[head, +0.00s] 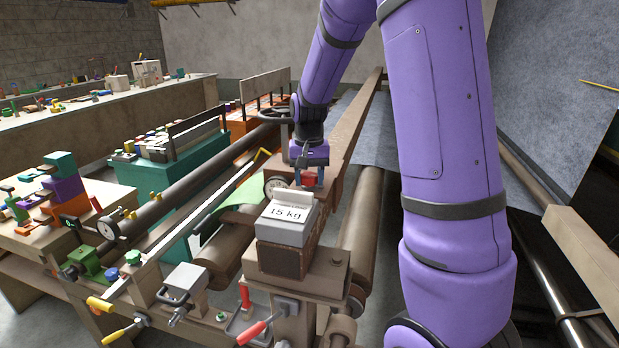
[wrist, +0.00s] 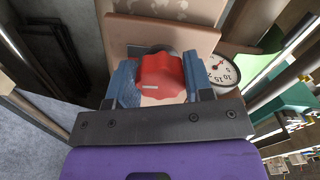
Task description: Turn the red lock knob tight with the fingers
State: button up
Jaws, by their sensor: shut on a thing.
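The red lock knob (wrist: 162,75) sits between the two blue fingers of my gripper (wrist: 160,86) in the wrist view. It is ridged and has a pale line mark on its face, lying about level in that view. A finger stands on each side of the knob, and my gripper is shut on it. In the head view my gripper (head: 309,178) points down at the red knob (head: 308,179), which is partly hidden by the fingers. The knob is at a brown block on the machine, behind the grey weight.
A round dial gauge (wrist: 222,71) is close to the right finger in the wrist view. Rollers and rails run along both sides.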

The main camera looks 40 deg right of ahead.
aim_at(309, 176)
jog(key=shift+w+r+m, duration=0.1)
jog(key=shift+m, duration=0.5)
jog(key=o, duration=0.9)
notch_tip(309, 176, up, 10)
jog(key=shift+r, duration=0.35)
